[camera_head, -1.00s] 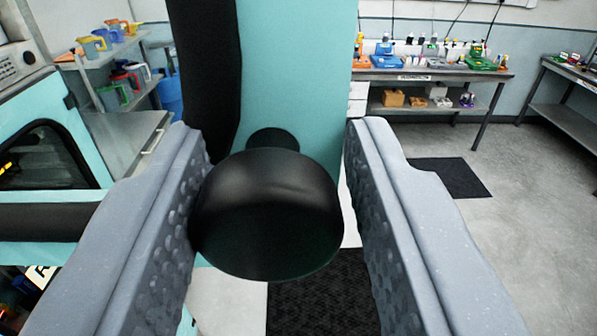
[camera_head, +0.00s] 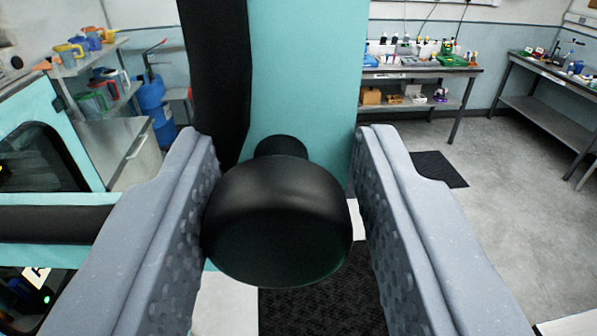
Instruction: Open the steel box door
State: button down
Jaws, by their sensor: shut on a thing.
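A black round knob (camera_head: 278,222) sits between the two grey padded fingers of my gripper (camera_head: 281,215), which is shut on it. A black strip (camera_head: 218,75) runs down the panel's left side. At the left is a teal frame (camera_head: 45,120) with a dark window; whether it is part of the same box I cannot tell.
A workbench (camera_head: 420,72) with small items stands at the back, another bench (camera_head: 555,90) at the right. Shelves (camera_head: 95,70) with jugs and a blue cylinder (camera_head: 155,105) are at the back left. Grey floor (camera_head: 490,210) at the right is free. Dark mats (camera_head: 440,169) lie on it.

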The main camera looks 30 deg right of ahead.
jog(key=c, duration=1.1)
grip_release()
jog(key=shift+w+a, duration=0.1)
jog(key=shift+a, duration=0.2)
jog(key=shift+d, duration=0.15)
jog(key=shift+s, duration=0.25)
jog(key=p+v, duration=0.5)
jog(key=v, duration=0.8)
jog(key=shift+s, duration=0.2)
